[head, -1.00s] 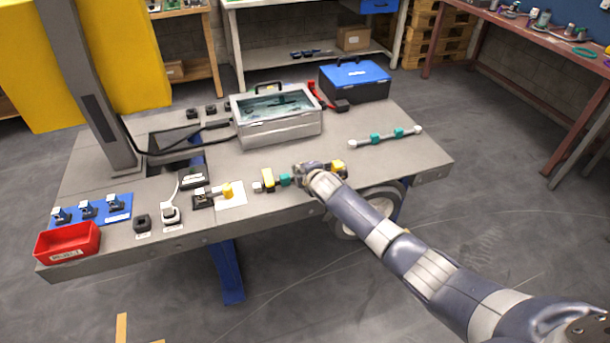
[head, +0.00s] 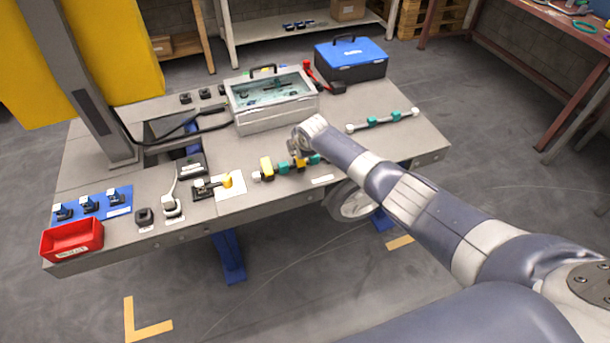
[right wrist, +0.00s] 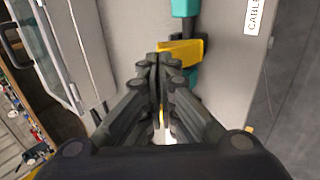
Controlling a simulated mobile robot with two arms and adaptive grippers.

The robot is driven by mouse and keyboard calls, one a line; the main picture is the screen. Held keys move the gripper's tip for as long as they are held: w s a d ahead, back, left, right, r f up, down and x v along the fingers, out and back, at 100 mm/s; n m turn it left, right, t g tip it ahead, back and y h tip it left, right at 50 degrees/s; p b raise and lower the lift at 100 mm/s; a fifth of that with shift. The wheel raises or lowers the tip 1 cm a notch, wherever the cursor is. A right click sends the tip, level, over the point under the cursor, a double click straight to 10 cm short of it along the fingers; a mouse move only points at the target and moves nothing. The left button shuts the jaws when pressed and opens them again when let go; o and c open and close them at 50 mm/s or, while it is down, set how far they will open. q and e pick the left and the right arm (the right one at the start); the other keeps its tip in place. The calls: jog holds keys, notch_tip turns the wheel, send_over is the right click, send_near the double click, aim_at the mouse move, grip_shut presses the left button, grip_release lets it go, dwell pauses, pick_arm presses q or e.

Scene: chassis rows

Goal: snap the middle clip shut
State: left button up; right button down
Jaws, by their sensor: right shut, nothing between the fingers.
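A row of yellow clips and teal pieces lies along the front of the grey workbench. The left clip (head: 266,168) and the middle clip (head: 298,163) show in the head view. The place to the right of them is covered by my right arm. My right gripper (head: 296,148) is shut and empty, just behind and over the middle clip. In the right wrist view its closed fingertips (right wrist: 162,58) are at the left end of a yellow clip (right wrist: 182,48) between teal pieces. I cannot tell whether they touch it, or whether this clip is fully shut. My left gripper is not in view.
A metal case with a glass lid (head: 275,121) stands behind the row. A blue toolbox (head: 350,63) and a rod with teal pieces (head: 383,119) are at the right. A clamp with a yellow tip (head: 227,180) and a red bin (head: 73,236) are at the left.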

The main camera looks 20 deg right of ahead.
jog(key=shift+w+a+f+b, duration=0.1)
jog(key=shift+w+f+b, duration=0.3)
jog(key=shift+f+b, duration=0.15)
jog(key=shift+w+f+b, duration=0.1)
jog(key=shift+w+b, duration=0.2)
jog(key=shift+b, duration=0.05)
jog(key=shift+w+b, duration=0.3)
jog(key=shift+w, duration=0.4)
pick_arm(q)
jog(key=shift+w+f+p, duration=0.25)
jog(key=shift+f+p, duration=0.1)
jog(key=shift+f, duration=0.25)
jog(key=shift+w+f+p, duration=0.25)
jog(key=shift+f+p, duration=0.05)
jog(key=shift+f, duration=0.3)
pick_arm(e)
jog(key=shift+s+r, duration=0.1)
jog(key=shift+r, duration=0.85)
